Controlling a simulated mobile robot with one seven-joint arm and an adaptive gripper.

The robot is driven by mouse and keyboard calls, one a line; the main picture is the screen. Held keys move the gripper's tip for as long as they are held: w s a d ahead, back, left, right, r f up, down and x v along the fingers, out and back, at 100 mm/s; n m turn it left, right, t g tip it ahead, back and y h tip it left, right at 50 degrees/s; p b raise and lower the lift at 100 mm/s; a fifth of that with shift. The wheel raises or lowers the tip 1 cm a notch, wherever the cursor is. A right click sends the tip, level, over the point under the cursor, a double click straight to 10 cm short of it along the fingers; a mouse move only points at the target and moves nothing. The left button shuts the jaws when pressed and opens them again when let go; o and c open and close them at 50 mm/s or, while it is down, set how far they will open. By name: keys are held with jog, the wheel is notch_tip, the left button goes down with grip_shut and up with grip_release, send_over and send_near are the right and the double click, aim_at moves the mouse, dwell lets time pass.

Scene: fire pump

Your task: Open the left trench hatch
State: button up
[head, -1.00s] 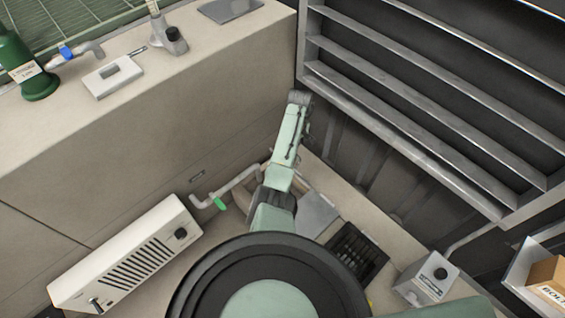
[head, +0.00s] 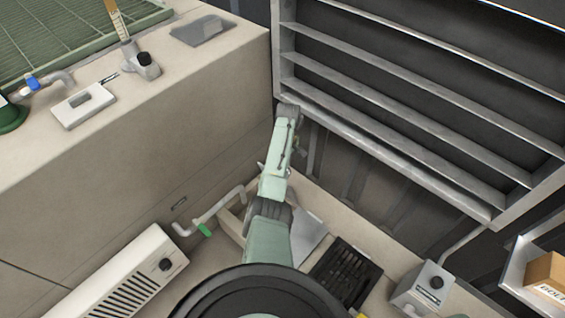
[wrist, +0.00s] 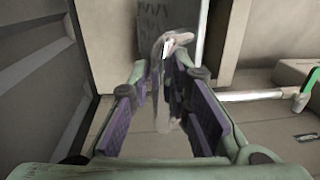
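A flat light grey plate (head: 310,238) lies low beside my arm in the head view, next to a black slotted grate (head: 346,272). It may be a trench hatch, but I cannot tell which one; my arm covers part of it. My gripper is hidden behind my arm in the head view. In the wrist view, my gripper (wrist: 160,98) is open, its purple-padded fingers apart. A pale, curved, handle-like piece (wrist: 174,42) shows beyond and between the fingers; I cannot tell whether they touch it.
A white pipe with a green lever (head: 204,230) runs left of my arm; the lever also shows in the wrist view (wrist: 306,88). A white vented box (head: 125,285) is lower left. Metal shelving (head: 400,150) stands right, a grey switch box (head: 424,288) lower right.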

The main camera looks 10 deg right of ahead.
jog(key=o, duration=0.3)
jog(key=shift+w+r, duration=0.25)
jog(key=shift+r, duration=0.05)
jog(key=shift+a+r, duration=0.1)
notch_tip(320, 180, up, 12)
jog(key=shift+w+d, duration=0.3)
jog(key=shift+d, duration=0.1)
jog(key=shift+c, duration=0.2)
